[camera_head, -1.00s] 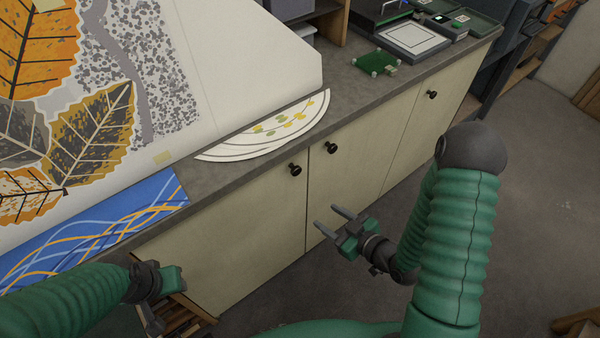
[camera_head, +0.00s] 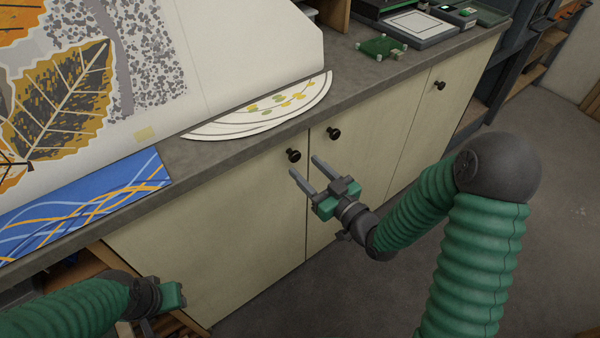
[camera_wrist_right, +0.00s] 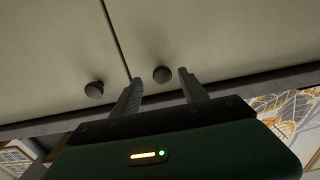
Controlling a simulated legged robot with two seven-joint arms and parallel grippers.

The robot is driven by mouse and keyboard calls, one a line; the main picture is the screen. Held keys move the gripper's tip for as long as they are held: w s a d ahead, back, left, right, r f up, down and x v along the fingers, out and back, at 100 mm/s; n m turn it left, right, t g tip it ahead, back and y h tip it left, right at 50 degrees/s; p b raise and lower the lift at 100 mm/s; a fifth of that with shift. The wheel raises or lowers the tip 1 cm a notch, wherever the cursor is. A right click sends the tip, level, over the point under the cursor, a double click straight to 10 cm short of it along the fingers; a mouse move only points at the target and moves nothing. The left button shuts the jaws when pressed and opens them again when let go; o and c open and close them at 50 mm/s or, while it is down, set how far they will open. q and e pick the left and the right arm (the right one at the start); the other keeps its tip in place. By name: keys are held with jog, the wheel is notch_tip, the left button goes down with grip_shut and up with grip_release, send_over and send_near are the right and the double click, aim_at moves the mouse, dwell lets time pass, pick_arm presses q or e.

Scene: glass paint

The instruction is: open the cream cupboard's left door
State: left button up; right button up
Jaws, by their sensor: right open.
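The cream cupboard's left door (camera_head: 215,225) is closed, with a dark round knob (camera_head: 293,155) near its upper right corner. My right gripper (camera_head: 304,165) is open and empty, its fingertips just below and to the right of that knob in the head view. In the right wrist view, which shows the cupboard upside down, the left door's knob (camera_wrist_right: 162,74) appears between the two fingers; the gap in depth is hard to judge. The neighbouring door's knob (camera_wrist_right: 94,89) lies outside them. My left gripper (camera_head: 168,297) is low at the left, its fingers mostly hidden.
The neighbouring door (camera_head: 365,150) with its knob (camera_head: 333,133) is closed. The grey countertop (camera_head: 225,160) overhangs above the doors and carries a white half-round panel (camera_head: 265,112) and a blue patterned sheet (camera_head: 85,205). Open floor (camera_head: 300,305) lies in front.

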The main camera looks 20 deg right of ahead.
aim_at(297, 158)
jog(key=x, duration=0.4)
jog(key=shift+s+a+r, duration=0.15)
jog(key=shift+c, duration=1.1)
grip_shut()
